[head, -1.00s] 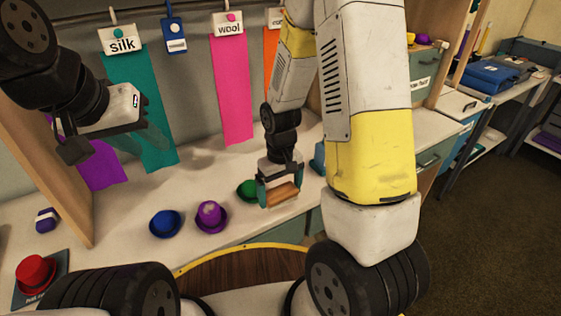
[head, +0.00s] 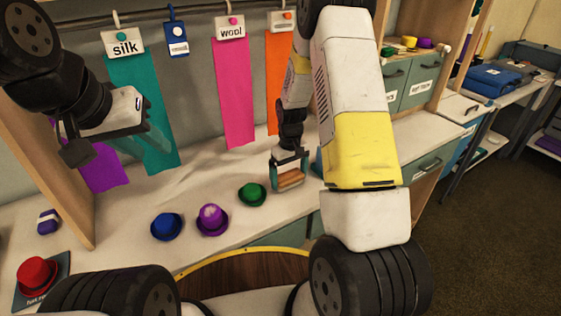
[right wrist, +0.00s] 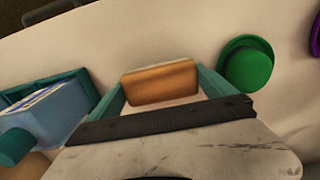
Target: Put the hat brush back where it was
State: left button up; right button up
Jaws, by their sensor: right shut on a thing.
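The hat brush, a brown wooden block with a paler top (head: 290,180), is in my right gripper (head: 288,184). In the right wrist view the brush (right wrist: 160,84) sits between the two teal fingers, which are shut on it. The pale counter (head: 225,180) lies beyond it; I cannot tell the exact gap. The green hat (head: 252,194) is to the left of this gripper in the head view. My left gripper (head: 140,143) is at the upper left, in front of the teal silk cloth. Its teal fingers blend with the cloth, so their opening is unclear.
Purple (head: 212,220) and blue (head: 166,226) hats stand left of the green one. A red hat (head: 37,273) is on a dark mat at far left. A blue box (right wrist: 50,112) stands near the right gripper. Cloths hang behind. Bare counter lies behind the hats.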

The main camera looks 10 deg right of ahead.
jog(key=shift+f, duration=0.15)
jog(key=o, duration=1)
jog(key=shift+c, duration=0.2)
notch_tip(320, 180, up, 12)
notch_tip(320, 180, up, 7)
jog(key=t, duration=0.1)
send_over(289, 175)
jog(key=s, duration=0.3)
jog(key=s+a+r+m+t+y, duration=0.1)
jog(key=s+r+t, duration=0.1)
jog(key=s+r, duration=0.5)
jog(key=s+a+r+m+t+y, duration=0.1)
jog(key=s+r, duration=0.6)
jog(key=s, duration=0.7)
jog(key=shift+r+m+t, duration=0.2)
jog(key=shift+m+t, duration=0.5)
jog(key=shift+t, duration=0.4)
